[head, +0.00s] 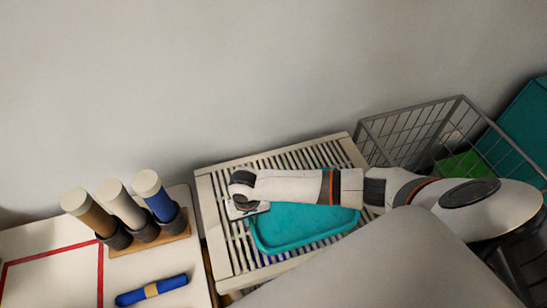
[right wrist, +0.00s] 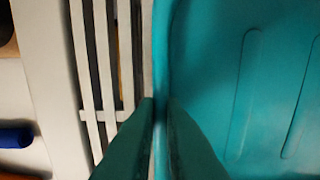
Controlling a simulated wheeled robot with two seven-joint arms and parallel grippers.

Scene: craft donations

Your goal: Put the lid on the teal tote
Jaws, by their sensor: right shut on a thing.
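The teal lid (head: 305,228) is over the white slatted rack, partly hidden under my right arm. My right gripper (head: 248,208) is shut on the lid's left edge. In the right wrist view the two fingers (right wrist: 160,105) pinch the rim of the lid (right wrist: 240,70), and the slats lie to its left. I cannot tell whether the lid rests on the slats or hangs just above them. A teal box, apparently the tote (head: 527,125), is cut off at the far right edge, behind the wire basket. My left gripper is not in view.
A grey wire basket (head: 410,118) with something green inside stands right of the slatted rack (head: 222,235). At left, several rolls stand in a holder (head: 150,244). A blue roll (head: 152,290) lies before it, near a red-outlined area. A plain wall is behind.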

